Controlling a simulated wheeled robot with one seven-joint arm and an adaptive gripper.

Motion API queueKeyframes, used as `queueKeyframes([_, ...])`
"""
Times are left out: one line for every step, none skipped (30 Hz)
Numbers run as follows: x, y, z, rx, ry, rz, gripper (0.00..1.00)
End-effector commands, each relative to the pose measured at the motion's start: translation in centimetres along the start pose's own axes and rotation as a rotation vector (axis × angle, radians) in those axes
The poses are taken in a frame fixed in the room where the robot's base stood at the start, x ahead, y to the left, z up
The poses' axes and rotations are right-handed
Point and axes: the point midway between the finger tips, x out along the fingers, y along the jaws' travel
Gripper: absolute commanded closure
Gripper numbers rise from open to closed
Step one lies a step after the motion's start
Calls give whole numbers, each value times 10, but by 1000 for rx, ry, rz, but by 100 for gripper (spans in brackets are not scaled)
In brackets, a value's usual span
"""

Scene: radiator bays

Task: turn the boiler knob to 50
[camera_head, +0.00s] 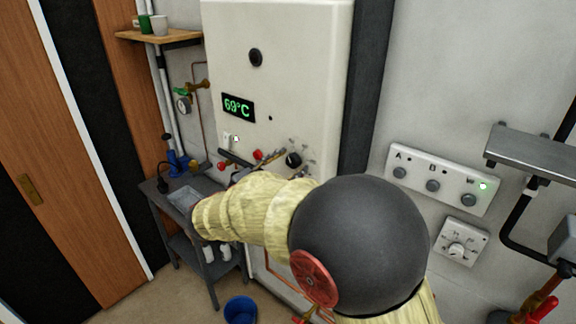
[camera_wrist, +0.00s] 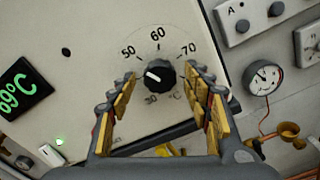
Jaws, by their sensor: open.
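The black boiler knob (camera_wrist: 160,75) sits on the boiler's cream front panel, in the middle of a dial marked 50, 60 and 70 across the top. Its white mark points to the left, slightly upward, below the 50 label. It also shows in the head view (camera_head: 293,160). My gripper (camera_wrist: 163,82) is open, with one finger to each side of the knob in the wrist view. Gaps show between the fingers and the knob, and I see no contact. In the head view my arm hides much of the gripper.
A green display (camera_head: 238,107) on the boiler (camera_head: 300,50) reads 69°C. A panel with buttons A and B (camera_head: 441,179) and a white dial (camera_head: 461,242) are on the right wall. A grey bench (camera_head: 158,187) stands at left; a blue bucket (camera_head: 240,311) is on the floor.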

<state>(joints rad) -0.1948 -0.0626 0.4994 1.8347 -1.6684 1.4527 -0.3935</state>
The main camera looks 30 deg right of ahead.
Motion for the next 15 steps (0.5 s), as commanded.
queueKeyframes([0,0,0,0,0,0,50])
queueKeyframes([0,0,0,1,0,0,50])
queueKeyframes([-1,0,0,1,0,0,50])
queueKeyframes([-2,0,0,1,0,1,50])
queueKeyframes([-3,0,0,1,0,1,50])
queueKeyframes([-6,1,0,1,1,2,50])
queueKeyframes([-9,1,0,1,1,2,50])
queueKeyframes([-13,1,0,1,2,2,50])
queueKeyframes([-19,1,0,1,2,3,50])
queueKeyframes([-25,1,0,1,2,4,50])
queueKeyframes([-30,1,0,1,2,4,50])
queueKeyframes([-39,2,-1,1,3,5,50])
queueKeyframes([-45,1,0,1,2,4,50])
queueKeyframes([-52,2,0,1,3,5,50])
queueKeyframes([-60,1,-1,1,2,5,50])
